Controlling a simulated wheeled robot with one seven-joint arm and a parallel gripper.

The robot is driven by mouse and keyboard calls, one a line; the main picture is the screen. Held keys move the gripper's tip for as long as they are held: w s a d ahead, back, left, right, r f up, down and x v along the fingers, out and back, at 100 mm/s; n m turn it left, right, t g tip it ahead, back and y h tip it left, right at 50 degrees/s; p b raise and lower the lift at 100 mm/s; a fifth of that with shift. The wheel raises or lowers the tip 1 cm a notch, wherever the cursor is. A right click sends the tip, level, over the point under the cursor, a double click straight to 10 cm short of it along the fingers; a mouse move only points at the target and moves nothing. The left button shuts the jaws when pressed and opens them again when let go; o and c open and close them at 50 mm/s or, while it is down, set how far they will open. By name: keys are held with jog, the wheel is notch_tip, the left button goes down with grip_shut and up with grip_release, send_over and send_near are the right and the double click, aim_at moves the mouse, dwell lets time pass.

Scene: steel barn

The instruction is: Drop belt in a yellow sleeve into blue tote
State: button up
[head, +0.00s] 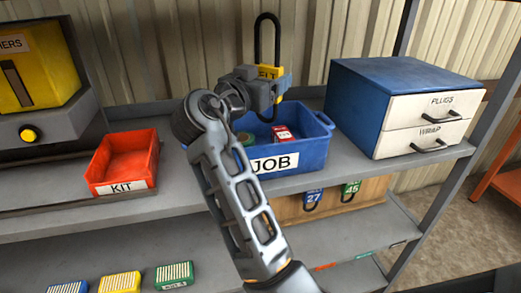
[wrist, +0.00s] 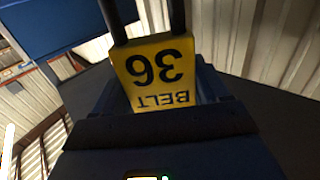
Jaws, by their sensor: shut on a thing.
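My gripper (head: 272,88) is shut on a belt in a yellow sleeve (head: 284,82). The belt's black loop (head: 267,38) stands up above the gripper. In the wrist view the sleeve (wrist: 155,72) fills the middle and reads BELT 36 upside down, with two black strands running up from it. The blue tote (head: 306,158), labelled JOB, stands on the shelf, and in the head view the gripper and belt overlap its back rim, seemingly above it. A red-and-white box (head: 282,134) and a round green item (head: 246,139) lie in the tote. My arm hides the tote's left part.
A red KIT bin (head: 126,160) stands left of the tote on the grey shelf. A blue cabinet (head: 385,78) with white PLUGS and WRAP drawers stands close on the right. Below are tagged belts, 27 (head: 312,200) and 45 (head: 350,190), and several small coloured boxes.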

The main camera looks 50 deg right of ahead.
jog(key=shift+f+b, duration=0.55)
jog(key=shift+f, duration=1.35)
jog(key=o, duration=1.1)
